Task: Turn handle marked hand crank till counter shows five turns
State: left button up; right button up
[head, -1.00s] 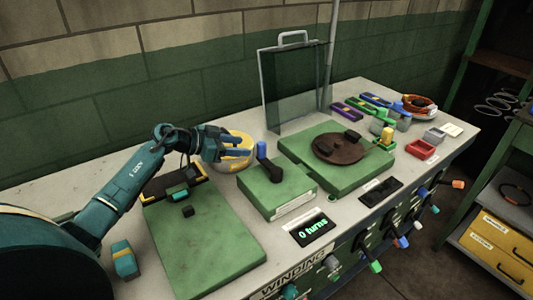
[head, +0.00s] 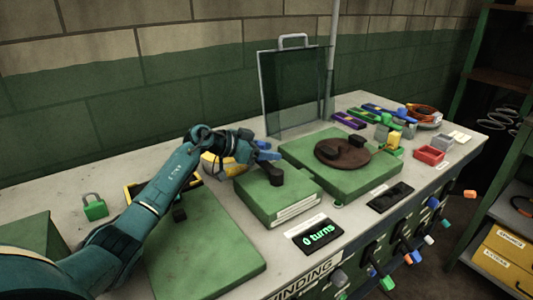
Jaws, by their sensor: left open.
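The hand crank is a green box (head: 268,205) with a black crank arm (head: 258,178) on top and an upright blue knob at its end. My left gripper (head: 266,152) is open at the blue knob, its blue fingers level with it. The fingers and knob overlap in the picture, so I cannot tell whether they touch. The counter (head: 319,235) in front of the box reads "0 turns" in green digits. My right gripper is not in view.
A green plate with a brown disc (head: 342,153) lies right of the crank box. A clear upright shield (head: 293,92) stands behind. Coloured levers line the bench front.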

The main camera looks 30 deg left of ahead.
pick_arm(q)
grip_shut()
dwell(0.4)
